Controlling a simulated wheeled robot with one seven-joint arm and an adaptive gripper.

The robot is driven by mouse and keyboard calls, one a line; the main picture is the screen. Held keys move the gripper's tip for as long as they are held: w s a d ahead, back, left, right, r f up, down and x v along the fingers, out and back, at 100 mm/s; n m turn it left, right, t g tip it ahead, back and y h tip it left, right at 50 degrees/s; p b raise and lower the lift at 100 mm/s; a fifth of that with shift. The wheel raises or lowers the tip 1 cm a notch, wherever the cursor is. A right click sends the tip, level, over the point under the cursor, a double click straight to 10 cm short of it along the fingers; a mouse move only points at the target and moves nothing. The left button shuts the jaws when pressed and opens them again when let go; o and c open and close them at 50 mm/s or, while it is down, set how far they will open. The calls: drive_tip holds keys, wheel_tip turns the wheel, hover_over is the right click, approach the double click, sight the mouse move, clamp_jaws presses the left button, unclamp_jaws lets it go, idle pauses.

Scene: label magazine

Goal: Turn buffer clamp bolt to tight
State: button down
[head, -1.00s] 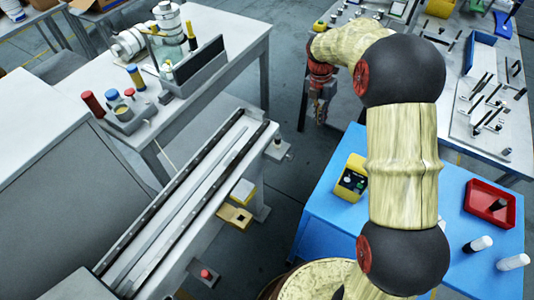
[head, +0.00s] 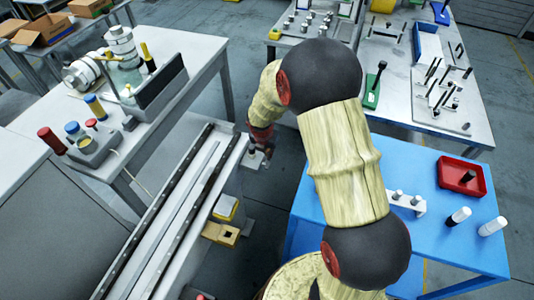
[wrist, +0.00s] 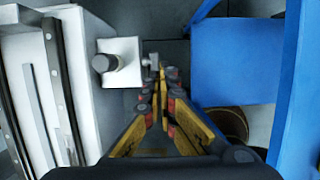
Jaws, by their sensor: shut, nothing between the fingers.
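A pale block (wrist: 122,62) sticks out from the end of the rail bench, with a round grey knob (wrist: 105,63) on its left. A small grey bolt-like piece (wrist: 151,60) is on the block's right side; it looks like the clamp bolt. My gripper (wrist: 161,72) is shut and empty, its fingertips just beside and below that piece in the wrist view. I cannot tell whether they touch it. In the head view my gripper (head: 264,155) is low at the right end of the rail bench, largely hidden by my arm. Whether the bolt is tight does not show.
The rail bench (head: 165,215) lies on the left, with a yellow box (head: 222,234) beside it. A blue table (head: 430,235) with a red tray (head: 483,178) stands on the right. Grey floor (head: 262,200) shows between them.

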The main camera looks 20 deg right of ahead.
sight(269, 164)
drive_tip(key=b+x, duration=0.4)
drive_tip(key=x, duration=0.6)
drive_tip(key=shift+w+d+p, duration=0.1)
drive_tip(key=shift+p, duration=0.25)
drive_tip(key=shift+w+d+f+p, duration=0.1)
drive_tip(key=shift+f+p, duration=0.15)
drive_tip(key=shift+p, duration=0.25)
drive_tip(key=shift+f, duration=0.15)
drive_tip(key=shift+s+a+r+p, duration=0.5)
drive_tip(key=shift+s+a, duration=0.15)
drive_tip(key=p+v, duration=0.6)
drive_tip(key=v, duration=0.7)
drive_tip(key=shift+w+d+r+p, duration=0.2)
drive_tip(key=shift+w+d+p, duration=0.1)
drive_tip(key=shift+w+d, duration=0.05)
